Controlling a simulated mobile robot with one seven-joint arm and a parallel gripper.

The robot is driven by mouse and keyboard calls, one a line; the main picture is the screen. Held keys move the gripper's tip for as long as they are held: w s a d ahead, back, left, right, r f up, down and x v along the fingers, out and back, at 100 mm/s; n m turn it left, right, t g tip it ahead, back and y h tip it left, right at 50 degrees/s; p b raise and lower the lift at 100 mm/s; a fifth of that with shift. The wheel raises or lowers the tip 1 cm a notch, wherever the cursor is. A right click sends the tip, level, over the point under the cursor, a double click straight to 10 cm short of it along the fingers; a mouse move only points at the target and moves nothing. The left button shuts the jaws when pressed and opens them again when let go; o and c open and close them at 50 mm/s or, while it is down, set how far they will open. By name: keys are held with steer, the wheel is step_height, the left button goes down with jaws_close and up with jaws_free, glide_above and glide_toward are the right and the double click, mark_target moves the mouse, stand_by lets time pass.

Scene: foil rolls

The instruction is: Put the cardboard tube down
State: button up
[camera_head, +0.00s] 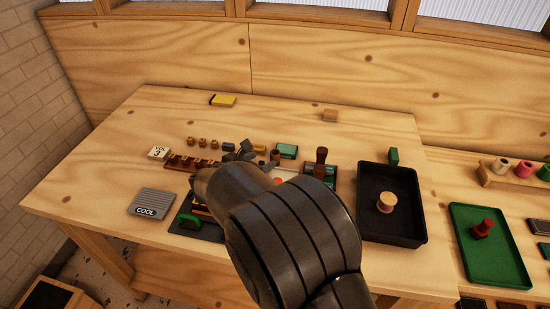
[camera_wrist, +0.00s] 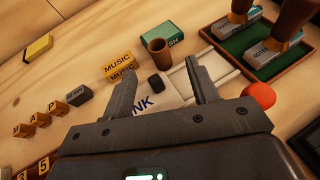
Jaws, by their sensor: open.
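A short brown cardboard tube (camera_wrist: 158,48) stands upright on the wooden table, its open dark end facing up. It also shows in the head view (camera_head: 275,156), small and just right of my gripper. My gripper (camera_wrist: 158,78) is open in the wrist view, with its two dark fingers spread apart. The tube is beyond the fingertips, and I see no finger touching it. In the head view my gripper (camera_head: 241,152) is partly hidden behind my arm.
A yellow MUSIC block (camera_wrist: 118,65), a green box (camera_wrist: 162,37) and a small black piece (camera_wrist: 156,83) are close by. A green-lined tray (camera_wrist: 222,43) holds wooden-handled stamps. A black tray (camera_head: 404,241) stands at right. The back of the table is mostly clear.

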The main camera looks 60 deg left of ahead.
mark_target(272, 155)
steer(key=x, duration=0.7)
steer(key=shift+w+a+f, duration=0.25)
steer(key=c, duration=1.1)
steer(key=shift+r, duration=0.15)
